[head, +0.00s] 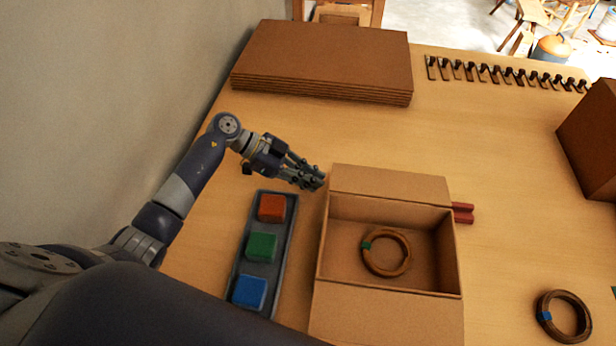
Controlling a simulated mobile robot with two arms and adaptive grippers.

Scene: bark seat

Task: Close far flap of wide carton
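The wide carton is a brown box open at the top, right of centre in the head view; its left wall (322,240) shows. Its far flap (390,184) stands folded outward, away from the opening. Its near flap (388,314) is also folded outward, and its lower part is cut off by the frame. A brown ring with a green band (386,252) lies inside on the floor. My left gripper (318,182) is at the far flap's left end, with its fingertips close together and nothing seen between them. Whether it touches the flap cannot be told. My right gripper is out of view.
A grey tray (240,246) with red, green and blue blocks stands left of the carton. Flat cardboard sheets (325,60) are stacked behind. A red object (462,213) sits by the carton's right side. A ring (563,316) and a brown box (592,140) are right.

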